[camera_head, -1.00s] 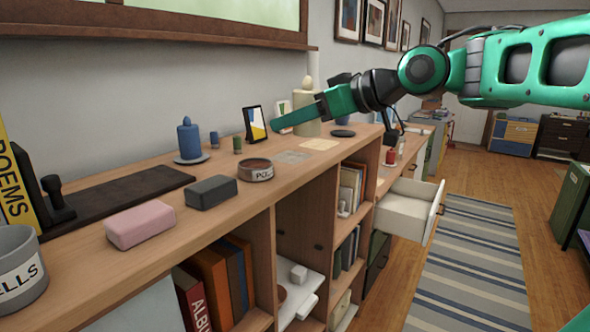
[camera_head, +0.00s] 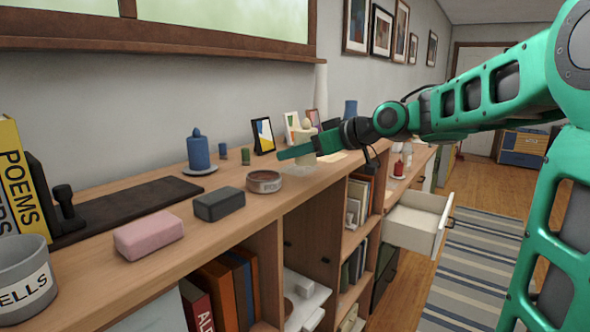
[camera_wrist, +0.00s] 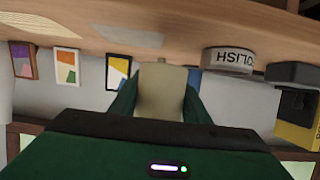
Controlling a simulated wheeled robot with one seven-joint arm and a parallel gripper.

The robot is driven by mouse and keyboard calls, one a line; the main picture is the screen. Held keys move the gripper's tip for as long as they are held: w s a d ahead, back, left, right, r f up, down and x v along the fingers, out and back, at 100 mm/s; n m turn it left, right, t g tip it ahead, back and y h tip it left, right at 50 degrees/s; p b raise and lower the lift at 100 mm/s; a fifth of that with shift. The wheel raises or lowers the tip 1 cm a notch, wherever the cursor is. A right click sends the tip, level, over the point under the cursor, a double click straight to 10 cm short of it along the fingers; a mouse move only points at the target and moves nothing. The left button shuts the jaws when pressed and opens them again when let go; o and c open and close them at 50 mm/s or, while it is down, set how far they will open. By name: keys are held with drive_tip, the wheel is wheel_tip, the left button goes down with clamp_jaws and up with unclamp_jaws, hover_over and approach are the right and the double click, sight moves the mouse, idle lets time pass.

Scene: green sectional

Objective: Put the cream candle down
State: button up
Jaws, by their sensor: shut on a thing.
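The cream candle (camera_head: 305,160) is between the fingers of my gripper (camera_head: 298,150), above the long wooden shelf top (camera_head: 225,180). In the wrist view, which is upside down, the candle (camera_wrist: 161,92) stands between both green fingers of my gripper (camera_wrist: 160,100). The gripper is shut on it.
Pale flat patches (camera_head: 297,171) lie on the shelf top by the candle. A round POLISH tin (camera_head: 264,182), a dark box (camera_head: 219,204) and a blue candle (camera_head: 198,152) stand nearer. Picture frames (camera_head: 263,136) stand along the wall. A drawer (camera_head: 415,222) hangs open below.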

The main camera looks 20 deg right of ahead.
sight(296, 177)
drive_tip(key=shift+f, duration=2)
drive_tip(key=o, duration=1.3)
drive_tip(key=shift+f, duration=0.15)
drive_tip(key=shift+c, duration=0.2)
